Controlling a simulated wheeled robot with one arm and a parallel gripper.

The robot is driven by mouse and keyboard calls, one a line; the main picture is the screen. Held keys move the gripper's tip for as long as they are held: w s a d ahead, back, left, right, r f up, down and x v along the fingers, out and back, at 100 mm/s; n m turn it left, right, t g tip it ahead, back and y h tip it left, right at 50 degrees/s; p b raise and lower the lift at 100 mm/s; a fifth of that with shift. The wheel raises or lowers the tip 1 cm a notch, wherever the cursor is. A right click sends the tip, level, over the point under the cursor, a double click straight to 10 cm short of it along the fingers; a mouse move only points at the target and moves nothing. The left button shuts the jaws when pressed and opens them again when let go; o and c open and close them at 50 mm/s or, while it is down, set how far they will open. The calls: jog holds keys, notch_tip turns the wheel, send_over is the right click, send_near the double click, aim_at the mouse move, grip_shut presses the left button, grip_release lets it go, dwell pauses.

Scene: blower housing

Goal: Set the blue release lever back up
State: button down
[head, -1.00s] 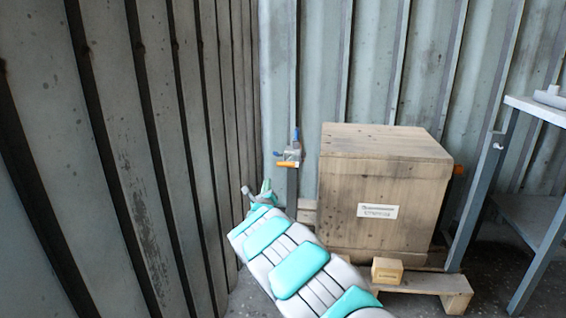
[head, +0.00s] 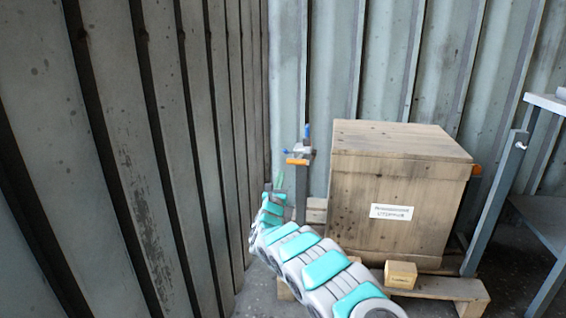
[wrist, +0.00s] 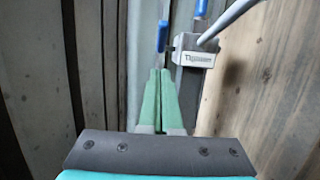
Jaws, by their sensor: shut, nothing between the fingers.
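A small clamp-like fixture (head: 300,152) is on a grey post by the corrugated wall, left of the wooden crate. A blue handle (head: 308,132) stands upright on top of it, and an orange handle (head: 298,161) points out in front. In the wrist view, one blue handle (wrist: 162,37) lies just beyond my fingertips, left of the labelled bracket (wrist: 193,58); another blue piece (wrist: 201,8) shows at the top edge. I cannot tell which is the release lever. My gripper (wrist: 159,72) has its green fingers shut and empty. In the head view, my gripper (head: 279,180) is below and left of the fixture.
The wooden crate (head: 395,190) stands close right of the fixture on a pallet (head: 450,288), with a small box (head: 401,274) in front. A dark ribbed wall (head: 150,150) runs close on the left. A grey bench (head: 545,200) stands at the far right.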

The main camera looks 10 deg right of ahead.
jog(key=w+d+r, duration=0.1)
jog(key=w+r, duration=0.3)
jog(key=w, duration=0.1)
jog(key=shift+w+d+r, duration=0.25)
jog(key=shift+d, duration=0.15)
jog(key=shift+r+g, duration=0.3)
